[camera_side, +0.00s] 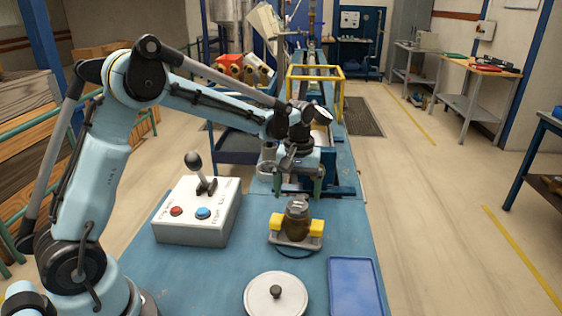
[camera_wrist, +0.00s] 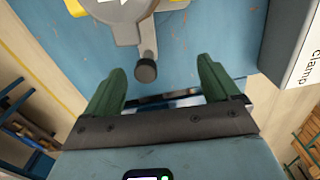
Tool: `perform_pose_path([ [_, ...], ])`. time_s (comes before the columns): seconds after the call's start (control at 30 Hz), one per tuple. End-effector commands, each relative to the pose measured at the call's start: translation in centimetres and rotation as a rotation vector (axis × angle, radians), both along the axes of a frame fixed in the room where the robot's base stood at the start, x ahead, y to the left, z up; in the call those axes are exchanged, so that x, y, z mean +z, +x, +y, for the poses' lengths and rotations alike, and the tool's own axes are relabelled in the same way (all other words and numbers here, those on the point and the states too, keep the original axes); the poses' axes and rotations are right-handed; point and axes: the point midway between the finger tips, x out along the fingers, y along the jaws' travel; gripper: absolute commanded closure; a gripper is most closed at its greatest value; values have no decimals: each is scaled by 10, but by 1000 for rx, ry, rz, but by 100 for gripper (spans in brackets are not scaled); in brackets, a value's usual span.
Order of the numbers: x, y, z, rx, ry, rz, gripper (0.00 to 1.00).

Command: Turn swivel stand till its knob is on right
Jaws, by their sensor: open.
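The swivel stand (camera_wrist: 126,28) shows at the top of the wrist view as a grey round body with a short arm ending in a black knob (camera_wrist: 146,71). The knob points toward my gripper (camera_wrist: 161,68) and appears between the two green fingertips, nearer the left one, with gaps on both sides. Its height against the fingers is unclear. In the side view the stand (camera_side: 297,241) carries a brass meter (camera_side: 298,215) between yellow blocks; its knob is hidden there. My gripper (camera_side: 298,188) is open, empty and just behind the meter, fingers down.
A white control box (camera_side: 197,212) with a lever and red and blue buttons stands left of the stand. A white round lid (camera_side: 275,296) with a dark knob and a blue tray (camera_side: 356,287) lie in front. A yellow frame (camera_side: 315,92) stands behind my gripper.

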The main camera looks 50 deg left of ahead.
Motion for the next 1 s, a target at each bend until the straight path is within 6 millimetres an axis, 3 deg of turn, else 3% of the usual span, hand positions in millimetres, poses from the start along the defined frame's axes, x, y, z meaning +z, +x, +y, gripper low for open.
perform_pose_path([
  [0.33,3,0,0,0,0,0,11],
  [1.0,50,0,0,0,0,0,11],
])
